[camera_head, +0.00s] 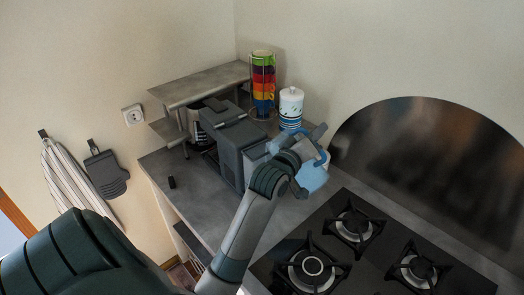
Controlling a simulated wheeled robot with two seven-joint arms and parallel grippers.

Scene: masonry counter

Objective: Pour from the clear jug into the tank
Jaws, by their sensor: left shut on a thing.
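The clear jug (313,179) shows as a pale blue, see-through shape at the right of the dark coffee machine (224,138). My left gripper (312,150) is shut on the jug and hides part of it. I cannot tell the level inside the jug or its exact tilt. A lighter grey part on the machine's right side (256,158) looks like the tank. My gripper and wrist partly cover it, so its opening does not show clearly. The jug is close beside it. My right gripper is out of view.
A white and blue canister (291,106) and a rack of coloured cups (263,82) stand behind. A grey shelf (200,84) rises behind the machine. A gas hob (340,255) lies at front right. The counter (190,190) is mostly clear at left.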

